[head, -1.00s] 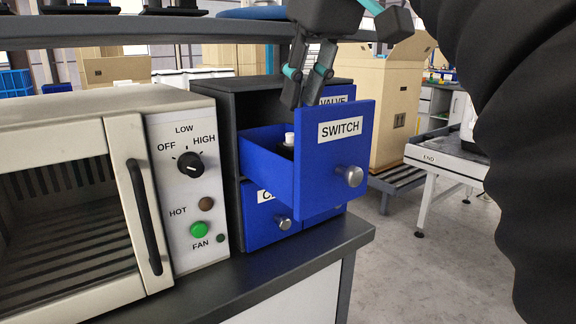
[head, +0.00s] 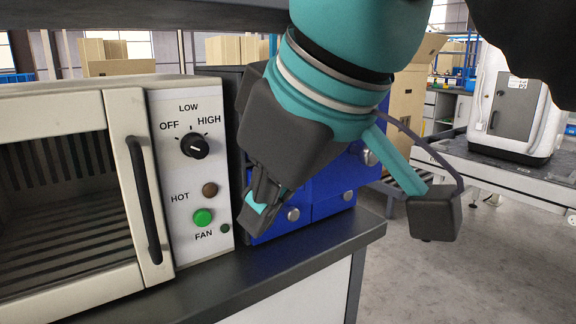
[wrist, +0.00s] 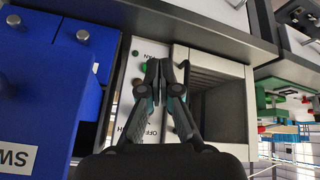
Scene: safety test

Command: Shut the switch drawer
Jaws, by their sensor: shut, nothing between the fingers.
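The blue switch drawer (head: 368,157) is mostly hidden behind my arm in the head view; its knob and a strip of its front show at the right. In the wrist view its front (wrist: 18,130) fills the lower left, with the cut-off label "SW", and it still looks pulled out. My gripper (head: 252,214) is shut and empty, pointing down in front of the cabinet's left side, beside the oven's control panel. In the wrist view my gripper (wrist: 165,66) shows over the panel, to the right of the drawer. I cannot tell whether it touches anything.
The oven (head: 70,200) with its dial (head: 194,145) and green button (head: 203,217) stands close to the left. Lower blue drawers have knobs (head: 293,214) near the gripper. A dark bench edge (head: 300,265) lies below. The floor (head: 450,270) at the right is open.

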